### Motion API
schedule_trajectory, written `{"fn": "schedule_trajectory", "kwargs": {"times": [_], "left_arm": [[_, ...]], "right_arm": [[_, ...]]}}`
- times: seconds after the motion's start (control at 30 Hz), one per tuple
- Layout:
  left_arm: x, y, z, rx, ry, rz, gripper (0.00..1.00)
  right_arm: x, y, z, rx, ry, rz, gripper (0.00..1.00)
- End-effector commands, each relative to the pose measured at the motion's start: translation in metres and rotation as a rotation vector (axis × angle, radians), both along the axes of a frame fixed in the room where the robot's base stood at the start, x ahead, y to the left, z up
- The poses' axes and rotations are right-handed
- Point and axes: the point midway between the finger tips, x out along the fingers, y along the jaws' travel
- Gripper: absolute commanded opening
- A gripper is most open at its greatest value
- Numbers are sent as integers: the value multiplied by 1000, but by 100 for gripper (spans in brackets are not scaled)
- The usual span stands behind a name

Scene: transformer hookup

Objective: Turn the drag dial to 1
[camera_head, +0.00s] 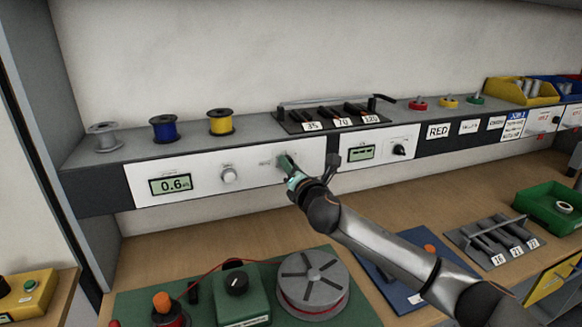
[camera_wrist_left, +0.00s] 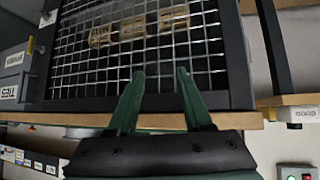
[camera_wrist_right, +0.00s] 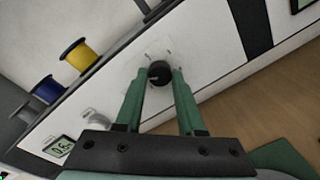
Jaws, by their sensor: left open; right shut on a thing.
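A black dial (camera_wrist_right: 160,73) on the white wall panel (camera_head: 147,199) sits between the fingertips of my right gripper (camera_wrist_right: 158,78), which is shut on it. Small scale marks surround the dial, but they and the label are too small to read. In the head view my right gripper (camera_head: 290,172) hides this dial. The same panel has a green display reading 0.6 (camera_head: 171,184) and a silver knob (camera_head: 229,175). My left gripper (camera_wrist_left: 160,90) is open and empty in front of a wire-mesh cabinet (camera_wrist_left: 100,60).
Spools (camera_head: 221,122) stand on the shelf above the panel. Below are a green box with another black knob (camera_head: 236,282), a grey reel (camera_head: 311,281) and a rack of numbered tools (camera_head: 492,240). A second black knob (camera_head: 399,150) is right of the gripper.

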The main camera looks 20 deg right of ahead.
Motion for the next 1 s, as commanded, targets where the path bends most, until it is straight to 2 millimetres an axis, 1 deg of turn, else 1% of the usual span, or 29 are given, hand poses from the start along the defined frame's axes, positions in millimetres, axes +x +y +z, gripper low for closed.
{"fn": "schedule_trajectory", "kwargs": {"times": [0.03,0.2,0.3,0.53,0.67,0.77,1.0], "left_arm": [[0,0,0,0,0,0,50],[0,0,0,0,0,0,50],[0,0,0,0,1,0,50],[0,0,0,0,1,0,50],[0,0,-1,0,1,0,50],[0,0,-2,0,1,0,50],[0,0,-6,0,1,0,50]], "right_arm": [[0,-1,1,1,-2,-1,40],[0,-1,1,1,-1,-1,59],[0,0,1,1,-1,-1,68],[0,0,0,1,0,0,68],[-5,0,0,1,0,0,68],[-15,0,0,1,-1,1,68],[-51,-1,2,-1,-1,2,68]]}}
